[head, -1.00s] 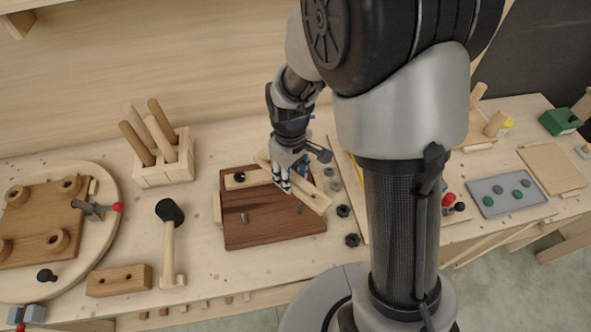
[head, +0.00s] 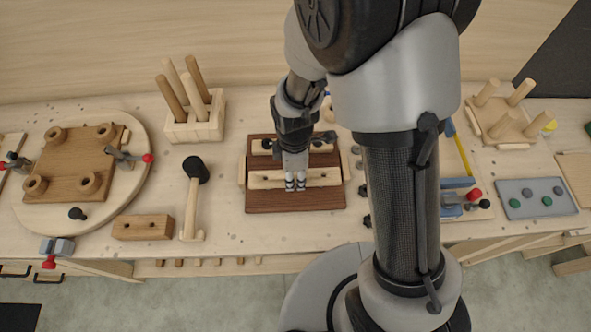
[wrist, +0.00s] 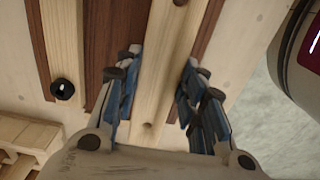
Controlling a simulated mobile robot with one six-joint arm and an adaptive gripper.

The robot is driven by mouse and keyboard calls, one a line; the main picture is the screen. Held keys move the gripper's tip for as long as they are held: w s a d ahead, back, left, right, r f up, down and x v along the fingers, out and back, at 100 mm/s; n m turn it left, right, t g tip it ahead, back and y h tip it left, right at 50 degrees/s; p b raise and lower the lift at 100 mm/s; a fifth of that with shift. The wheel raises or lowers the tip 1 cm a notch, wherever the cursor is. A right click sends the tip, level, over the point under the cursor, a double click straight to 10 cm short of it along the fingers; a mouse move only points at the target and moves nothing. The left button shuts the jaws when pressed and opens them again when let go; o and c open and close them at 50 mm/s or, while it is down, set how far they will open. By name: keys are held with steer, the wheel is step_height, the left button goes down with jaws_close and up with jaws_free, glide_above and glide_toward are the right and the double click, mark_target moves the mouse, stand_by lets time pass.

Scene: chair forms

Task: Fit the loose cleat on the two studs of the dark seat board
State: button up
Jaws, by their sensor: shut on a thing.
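The dark seat board (head: 270,204) lies on the bench, and it also shows in the wrist view (wrist: 102,40). The loose cleat (head: 325,177) is a pale wooden bar over the front half of the board, lined up with its long side. My gripper (head: 295,186) is shut on the cleat near its middle. In the wrist view the cleat (wrist: 152,75) runs between the two blue-padded fingers. The two studs are hidden under the cleat. I cannot tell whether it rests on the board or hovers just above it.
A second cleat (head: 322,148) with a black knob lies along the board's back edge. A mallet (head: 194,190), a drilled block (head: 142,227) and a peg holder (head: 193,128) stand to the left. Dark knobs (head: 364,190) lie close to the board's right.

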steer(key=shift+f+b, duration=1.65)
steer(key=shift+f, duration=0.6)
steer(key=shift+f, duration=0.25)
steer(key=o, duration=1.2)
step_height(320, 180, up, 12)
steer(key=shift+r, duration=0.1)
